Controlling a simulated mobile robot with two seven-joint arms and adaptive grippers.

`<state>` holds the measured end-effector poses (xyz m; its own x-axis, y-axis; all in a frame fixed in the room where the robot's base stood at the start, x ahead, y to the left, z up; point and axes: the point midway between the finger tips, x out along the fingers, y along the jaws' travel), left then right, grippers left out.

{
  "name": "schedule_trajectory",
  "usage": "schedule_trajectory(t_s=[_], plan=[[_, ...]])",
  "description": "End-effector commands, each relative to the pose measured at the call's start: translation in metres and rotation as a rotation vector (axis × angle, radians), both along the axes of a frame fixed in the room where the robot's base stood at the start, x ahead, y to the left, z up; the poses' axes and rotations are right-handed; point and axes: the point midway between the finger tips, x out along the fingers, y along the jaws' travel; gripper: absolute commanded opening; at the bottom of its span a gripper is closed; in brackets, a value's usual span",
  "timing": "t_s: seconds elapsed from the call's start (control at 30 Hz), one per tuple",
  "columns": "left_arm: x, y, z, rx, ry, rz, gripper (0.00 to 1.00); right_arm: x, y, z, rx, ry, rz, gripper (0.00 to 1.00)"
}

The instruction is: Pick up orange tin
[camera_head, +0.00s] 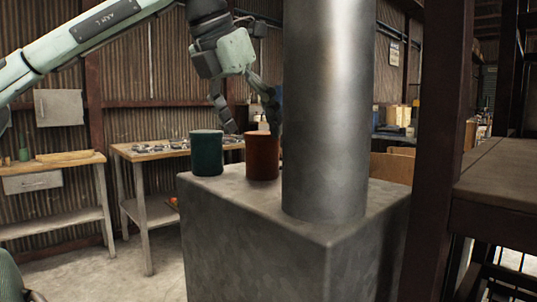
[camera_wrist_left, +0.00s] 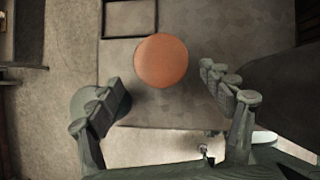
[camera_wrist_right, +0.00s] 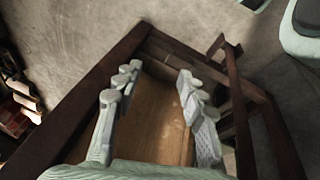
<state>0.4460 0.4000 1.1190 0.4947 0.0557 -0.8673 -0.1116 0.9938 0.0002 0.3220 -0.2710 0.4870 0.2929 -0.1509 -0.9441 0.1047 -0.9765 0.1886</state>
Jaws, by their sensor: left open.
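The orange tin (camera_head: 262,156) stands upright on the grey concrete block (camera_head: 270,225), just left of the thick metal column. My left gripper (camera_head: 254,122) is open above the tins, its fingers pointing down. In the left wrist view the round orange top of the tin (camera_wrist_left: 163,61) lies ahead of and between the open fingers (camera_wrist_left: 168,108), not touching them. A green tin (camera_head: 206,153) stands to the left of the orange one. It shows partly behind a finger in the left wrist view (camera_wrist_left: 92,98). My right gripper (camera_wrist_right: 155,95) is open and empty over a wooden surface.
The metal column (camera_head: 326,110) rises from the block close to the orange tin's right. A dark post (camera_head: 440,150) and a wooden table (camera_head: 500,185) are at right. Workbenches (camera_head: 160,150) stand behind by the corrugated wall.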

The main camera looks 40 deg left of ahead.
Motion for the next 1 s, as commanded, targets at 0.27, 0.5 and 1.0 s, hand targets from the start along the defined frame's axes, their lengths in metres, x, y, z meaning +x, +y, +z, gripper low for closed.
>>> schedule_trajectory(t_s=[0.27,0.5,1.0], plan=[[0.02,-0.002,-0.035,-0.002,0.005,-0.002,0.8,0.0,0.0,-0.003,0.001,0.002,0.0,0.4],[0.028,-0.001,-0.049,0.0,-0.001,-0.001,0.8,0.0,0.0,-0.003,0.001,0.001,0.001,0.4],[0.028,0.0,-0.048,0.0,0.0,-0.001,0.39,0.0,0.0,-0.003,0.0,0.002,0.001,0.4]])
